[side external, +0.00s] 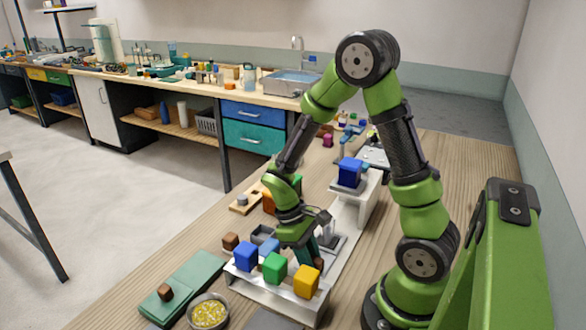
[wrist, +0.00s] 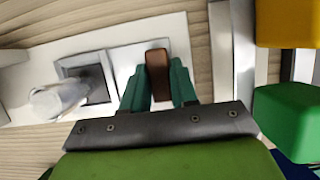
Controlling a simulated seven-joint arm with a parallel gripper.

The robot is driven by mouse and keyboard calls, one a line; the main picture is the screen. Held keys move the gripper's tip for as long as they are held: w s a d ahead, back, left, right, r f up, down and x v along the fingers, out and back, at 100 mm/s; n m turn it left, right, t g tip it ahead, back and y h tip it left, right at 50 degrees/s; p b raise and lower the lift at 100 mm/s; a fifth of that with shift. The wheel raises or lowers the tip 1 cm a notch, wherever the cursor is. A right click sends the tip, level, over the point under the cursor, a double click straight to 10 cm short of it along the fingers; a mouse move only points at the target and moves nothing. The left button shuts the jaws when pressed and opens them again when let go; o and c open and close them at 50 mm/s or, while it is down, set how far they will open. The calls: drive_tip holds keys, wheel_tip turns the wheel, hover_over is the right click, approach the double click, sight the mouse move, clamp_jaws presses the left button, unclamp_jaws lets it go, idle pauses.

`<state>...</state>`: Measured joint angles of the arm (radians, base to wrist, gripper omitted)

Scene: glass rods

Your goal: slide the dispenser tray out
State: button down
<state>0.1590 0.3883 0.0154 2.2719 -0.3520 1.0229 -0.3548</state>
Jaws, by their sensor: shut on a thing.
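My gripper (wrist: 158,92) has its teal fingers on both sides of a brown handle-like block (wrist: 158,72) and is shut on it. The block stands at the end of a white slab that looks like the dispenser tray (wrist: 122,62). The tray has a dark square recess to the left of the block in the wrist view. In the side view my gripper (side external: 318,246) is low, just behind the row of coloured cubes. The tray runs from there toward a white stepped dispenser (side external: 350,208) with a blue cube (side external: 350,171) on top.
A pale rack holds a blue cube (side external: 246,256), a green cube (side external: 274,268) and a yellow cube (side external: 307,281) close in front of my gripper. A translucent cylinder (wrist: 58,98) is left of the recess. A green mat (side external: 190,282) and a bowl of yellow bits (side external: 208,311) lie at front left.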

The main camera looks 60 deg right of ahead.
drive_tip(key=shift+a, duration=0.8)
drive_tip(key=c, duration=1)
unclamp_jaws()
drive_tip(key=shift+o, duration=0.2)
drive_tip(key=v, duration=1.7)
drive_tip(key=s+a+r+m+t+y, duration=0.2)
drive_tip(key=s+a+r+m+t, duration=0.2)
drive_tip(key=t, duration=0.7)
wheel_tip(320, 180, up, 3)
drive_tip(key=shift+s+a+r+t, duration=0.15)
drive_tip(key=shift+s+a+t, duration=0.25)
drive_tip(key=shift+s+a, duration=0.7)
